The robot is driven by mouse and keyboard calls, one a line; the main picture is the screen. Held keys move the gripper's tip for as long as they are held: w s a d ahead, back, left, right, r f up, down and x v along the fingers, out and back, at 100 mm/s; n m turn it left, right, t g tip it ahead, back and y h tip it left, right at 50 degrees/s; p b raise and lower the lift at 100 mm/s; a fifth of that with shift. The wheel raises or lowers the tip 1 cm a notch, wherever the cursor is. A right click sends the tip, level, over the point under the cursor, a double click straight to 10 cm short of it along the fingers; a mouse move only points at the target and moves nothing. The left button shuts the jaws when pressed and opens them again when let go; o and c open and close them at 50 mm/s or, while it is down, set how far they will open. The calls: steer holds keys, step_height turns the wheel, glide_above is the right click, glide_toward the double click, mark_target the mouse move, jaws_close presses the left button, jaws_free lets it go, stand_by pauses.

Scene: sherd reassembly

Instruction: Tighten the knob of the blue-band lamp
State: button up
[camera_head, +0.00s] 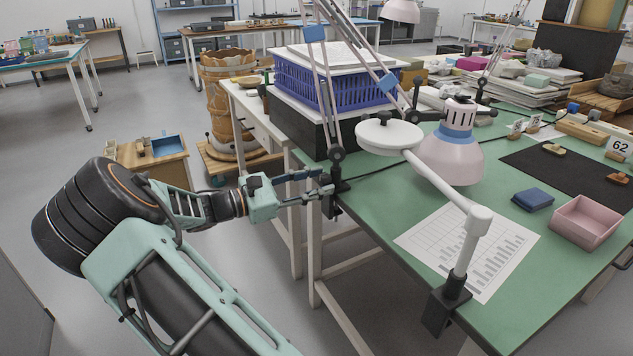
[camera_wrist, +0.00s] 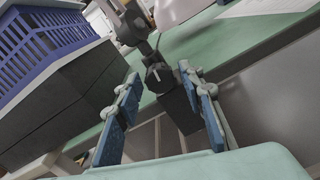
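The blue-band lamp has a pale pink shade (camera_head: 448,160) with a blue ring near its top. Its sprung arms carry blue pieces and come down to a black clamp (camera_head: 338,205) at the green table's edge. In the wrist view a dark knob (camera_wrist: 158,76) with a white mark sits on the lamp's base, above the dark clamp body (camera_wrist: 180,108). My gripper (camera_head: 326,184) is at the clamp. In the wrist view my gripper (camera_wrist: 160,84) is open, with a blue-padded finger on each side and the knob in line between the tips. I see no finger touching the knob.
A blue crate (camera_head: 310,88) stands on a black box (camera_head: 312,132) close behind the clamp. A white magnifier lamp (camera_head: 390,134) is clamped at the table's front edge. A printed sheet (camera_head: 468,248), blue pad (camera_head: 532,199) and pink tray (camera_head: 586,220) lie on the table.

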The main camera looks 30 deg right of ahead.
steer(key=shift+a, duration=0.1)
steer(key=a, duration=0.8)
steer(key=w+a, duration=0.1)
steer(key=a, duration=0.2)
steer(key=shift+a, duration=0.4)
steer(key=shift+r, duration=0.1)
